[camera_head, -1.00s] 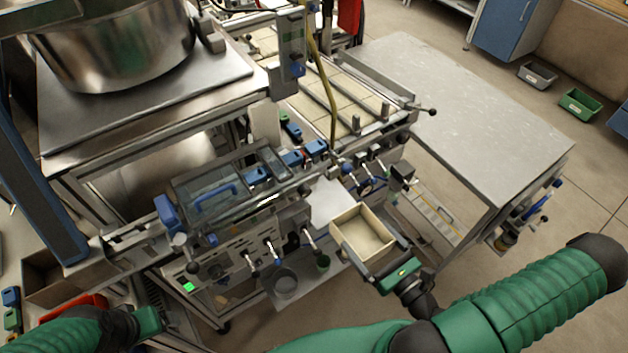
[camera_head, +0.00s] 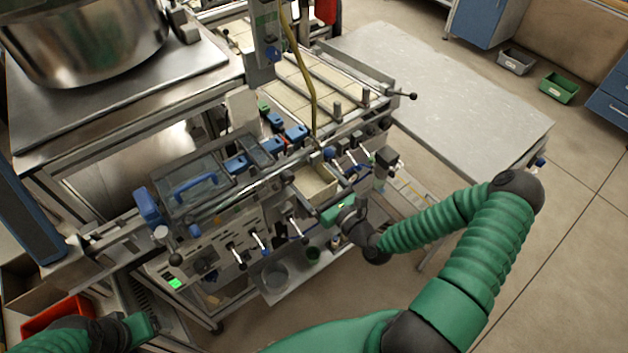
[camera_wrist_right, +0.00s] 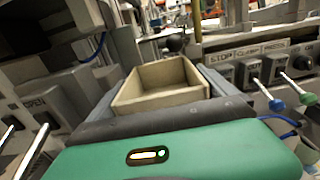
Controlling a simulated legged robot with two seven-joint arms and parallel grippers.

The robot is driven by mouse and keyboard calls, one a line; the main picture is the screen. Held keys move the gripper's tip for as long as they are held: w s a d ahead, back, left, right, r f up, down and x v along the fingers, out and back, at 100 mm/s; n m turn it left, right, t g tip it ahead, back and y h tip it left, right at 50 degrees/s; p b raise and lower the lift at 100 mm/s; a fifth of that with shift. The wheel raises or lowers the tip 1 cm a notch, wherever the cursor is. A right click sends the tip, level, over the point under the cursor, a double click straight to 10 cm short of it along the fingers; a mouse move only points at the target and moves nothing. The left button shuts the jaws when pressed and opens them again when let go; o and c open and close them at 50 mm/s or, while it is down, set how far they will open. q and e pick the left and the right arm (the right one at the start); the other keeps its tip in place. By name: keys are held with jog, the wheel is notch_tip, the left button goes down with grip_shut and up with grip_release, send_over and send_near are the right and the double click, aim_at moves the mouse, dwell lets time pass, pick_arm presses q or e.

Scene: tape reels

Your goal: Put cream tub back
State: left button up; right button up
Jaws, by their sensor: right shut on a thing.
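The cream tub (camera_head: 318,185) is an open, empty, box-shaped container. My right gripper (camera_head: 330,196) is shut on it and holds it at the front of the machine, among its levers and below the tiled conveyor. In the right wrist view the tub (camera_wrist_right: 160,88) sits level between the two grey fingers of the gripper (camera_wrist_right: 158,98), its inside facing up. Whether its underside touches the machine is hidden. My left gripper (camera_head: 140,328) is at the lower left, away from the tub; its fingers are not clear.
The machine has a clear lid with a blue handle (camera_head: 196,186), blue blocks and several levers close by. A grey table (camera_head: 440,90) stands clear at the right. A red bin (camera_head: 55,316) is at the lower left. Labelled switch boxes (camera_wrist_right: 250,72) flank the tub in the wrist view.

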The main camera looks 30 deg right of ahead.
jog(key=shift+f, duration=0.1)
jog(key=o, duration=1.2)
jog(key=shift+s+d, duration=0.1)
jog(key=shift+c, duration=0.2)
jog(key=s, duration=0.3)
jog(key=s+b, duration=0.1)
jog(key=s, duration=0.1)
jog(key=shift+s+d+f, duration=0.1)
jog(key=shift+s+d, duration=0.2)
jog(key=shift+s, duration=0.05)
jog(key=p, duration=0.2)
send_near(324, 192)
jog(key=shift+w, duration=1)
